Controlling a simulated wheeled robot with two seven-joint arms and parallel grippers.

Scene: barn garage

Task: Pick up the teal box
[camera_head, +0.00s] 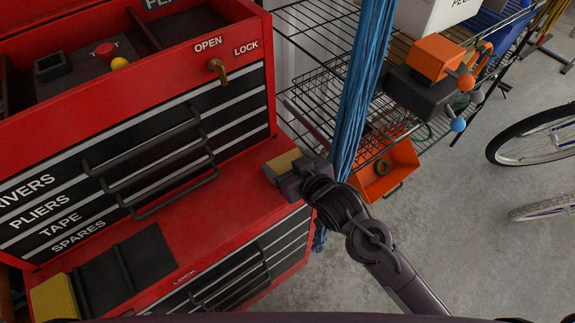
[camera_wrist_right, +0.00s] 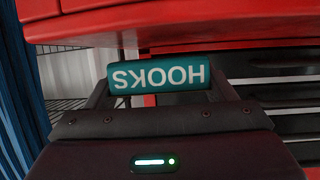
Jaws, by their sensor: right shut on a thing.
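The teal box (camera_wrist_right: 158,76) is in the right wrist view, with the word HOOKS upside down on its face. My right gripper (camera_wrist_right: 160,90) has one finger on each side of it and is shut on it. In the head view my right gripper (camera_head: 296,170) is at the right end of the red chest's lower ledge. A tan-topped block (camera_head: 284,161) sits at its tip; its teal face does not show from there. I cannot tell whether the box touches the ledge. My left gripper is not in view.
A red tool chest (camera_head: 145,120) with dark drawers and long handles stands at left. Blue hanging strands (camera_head: 360,85) pass close behind my right gripper. A wire shelf (camera_head: 320,85) and an orange bin (camera_head: 388,172) stand beyond.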

